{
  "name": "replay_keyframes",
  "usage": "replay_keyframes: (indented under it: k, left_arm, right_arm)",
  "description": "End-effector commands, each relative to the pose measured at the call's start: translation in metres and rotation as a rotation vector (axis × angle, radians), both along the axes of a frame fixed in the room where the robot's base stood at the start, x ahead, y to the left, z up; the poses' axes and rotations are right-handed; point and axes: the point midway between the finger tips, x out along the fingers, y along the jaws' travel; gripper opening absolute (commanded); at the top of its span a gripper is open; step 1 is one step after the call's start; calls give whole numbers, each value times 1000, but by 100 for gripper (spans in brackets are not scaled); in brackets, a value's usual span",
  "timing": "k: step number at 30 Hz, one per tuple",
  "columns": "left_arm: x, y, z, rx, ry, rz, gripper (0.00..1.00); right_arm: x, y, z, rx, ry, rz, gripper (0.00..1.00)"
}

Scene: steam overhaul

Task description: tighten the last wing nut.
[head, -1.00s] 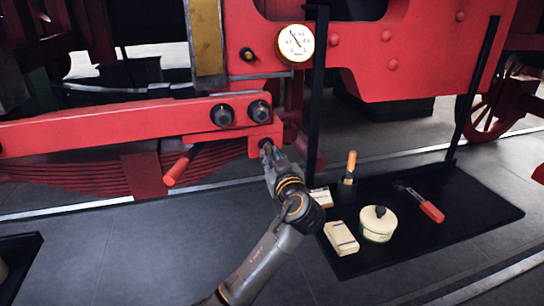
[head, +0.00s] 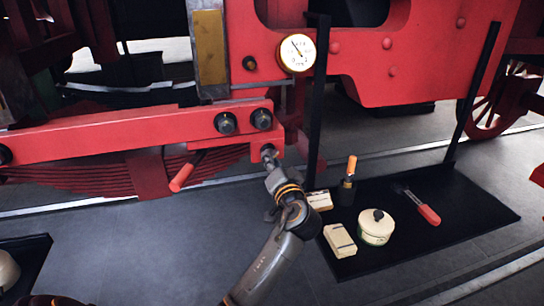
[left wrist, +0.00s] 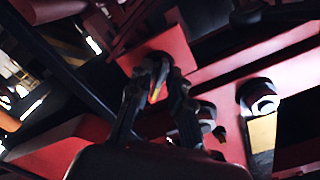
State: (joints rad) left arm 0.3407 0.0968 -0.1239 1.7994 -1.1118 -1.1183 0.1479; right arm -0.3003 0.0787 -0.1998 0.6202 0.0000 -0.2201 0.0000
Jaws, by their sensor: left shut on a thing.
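My left gripper (head: 270,162) reaches up to the small red bracket below the end of the red beam (head: 120,130). It is shut on a small dark fastener at that bracket, which I take to be the wing nut; the fingers mostly hide it. In the left wrist view, the gripper's two fingers (left wrist: 158,82) close together in front of a red block (left wrist: 178,48), with a small orange-yellow spot between them. Two large dark round nuts (head: 225,123) (head: 262,119) sit on the beam just above. My right gripper is not in view.
A round white gauge (head: 297,53) is above right. A red bar (head: 182,177) juts out left of my gripper.

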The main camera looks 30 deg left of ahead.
Motion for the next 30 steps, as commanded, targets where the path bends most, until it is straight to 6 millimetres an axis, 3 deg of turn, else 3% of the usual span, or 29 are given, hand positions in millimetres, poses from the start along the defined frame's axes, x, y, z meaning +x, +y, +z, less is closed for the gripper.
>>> replay_keyframes:
  k: [18,30]
  left_arm:
    - [-1,0,4,360,428,-1,0]
    - [-1,0,1,417,491,-1,0]
  right_arm:
    - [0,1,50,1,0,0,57]
    - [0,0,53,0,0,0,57]
